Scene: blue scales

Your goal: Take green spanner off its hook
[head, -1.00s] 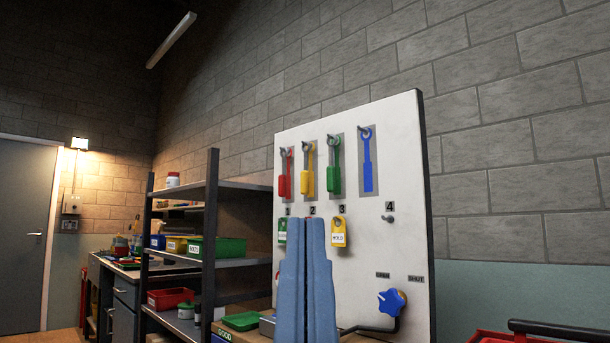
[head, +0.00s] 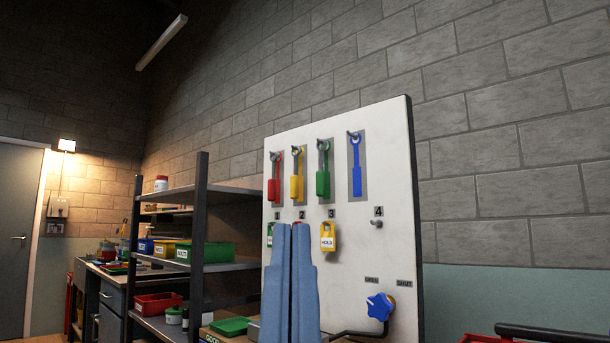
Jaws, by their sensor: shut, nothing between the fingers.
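The green spanner (head: 323,176) hangs upright from its hook (head: 324,144) on the white board (head: 390,190), third from the left in the top row. My gripper (head: 292,226) points up in front of the board's lower left part. Its two blue fingers are together and empty. The fingertips are below and left of the green spanner, apart from it in the picture. The fingers hide part of the board and partly cover a green tag (head: 269,232).
A red spanner (head: 274,180) and a yellow spanner (head: 297,178) hang left of the green one; a blue spanner shape (head: 357,168) is right. A yellow HOLD tag (head: 328,237) hangs below. A blue knob (head: 380,306) sits lower right. Shelves (head: 235,195) stand left.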

